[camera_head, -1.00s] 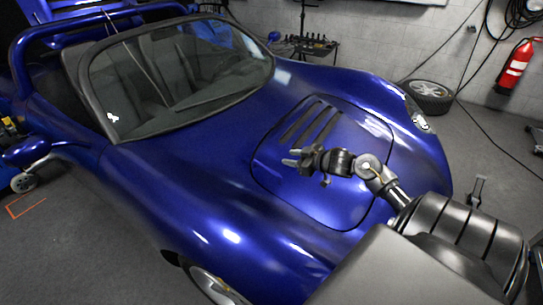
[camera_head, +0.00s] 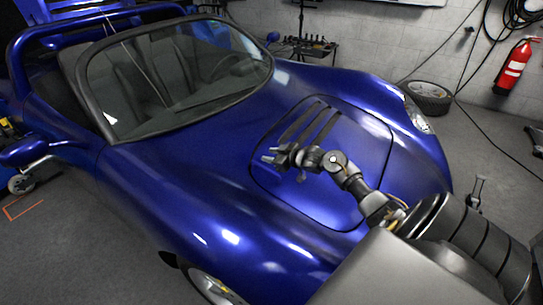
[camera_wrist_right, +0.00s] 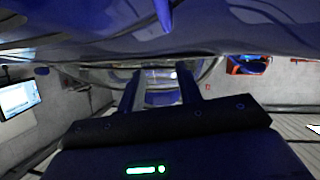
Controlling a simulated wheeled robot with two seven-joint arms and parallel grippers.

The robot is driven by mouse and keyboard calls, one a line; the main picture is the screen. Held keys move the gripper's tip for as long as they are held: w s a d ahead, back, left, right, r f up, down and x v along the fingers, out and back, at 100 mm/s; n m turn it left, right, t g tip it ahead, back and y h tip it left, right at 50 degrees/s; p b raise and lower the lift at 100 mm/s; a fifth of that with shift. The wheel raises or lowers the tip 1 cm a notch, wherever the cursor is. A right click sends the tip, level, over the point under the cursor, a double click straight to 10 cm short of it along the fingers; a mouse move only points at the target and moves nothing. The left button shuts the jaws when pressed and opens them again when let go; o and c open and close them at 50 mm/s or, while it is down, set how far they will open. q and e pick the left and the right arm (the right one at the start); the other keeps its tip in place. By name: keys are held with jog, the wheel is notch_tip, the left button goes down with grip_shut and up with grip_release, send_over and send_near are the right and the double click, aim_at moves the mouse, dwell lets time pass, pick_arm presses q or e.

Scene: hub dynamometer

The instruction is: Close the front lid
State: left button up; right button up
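The front lid (camera_head: 325,205) is a blue rounded panel with dark slots in the nose of the blue car (camera_head: 170,180). It looks about level with the bodywork around it, with a dark seam along its edge; I cannot tell whether it is fully down. My right gripper (camera_head: 268,155) is over the lid's left, upper part, fingers pointing left, open and empty. Whether it touches the lid is unclear. In the right wrist view its two dark fingers (camera_wrist_right: 160,90) stand apart, with a shiny dark blue surface (camera_wrist_right: 90,30) close above. My left gripper is not in view.
The windshield (camera_head: 180,75) rises behind the lid. A fire extinguisher (camera_head: 514,66) hangs on the right wall, and a loose wheel (camera_head: 428,94) lies below it. A lit screen (camera_wrist_right: 18,98) shows in the right wrist view.

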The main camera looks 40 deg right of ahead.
grip_shut()
dwell(0.6)
dwell(0.6)
jog(key=shift+o, duration=0.5)
grip_release()
jog(key=shift+s, duration=0.1)
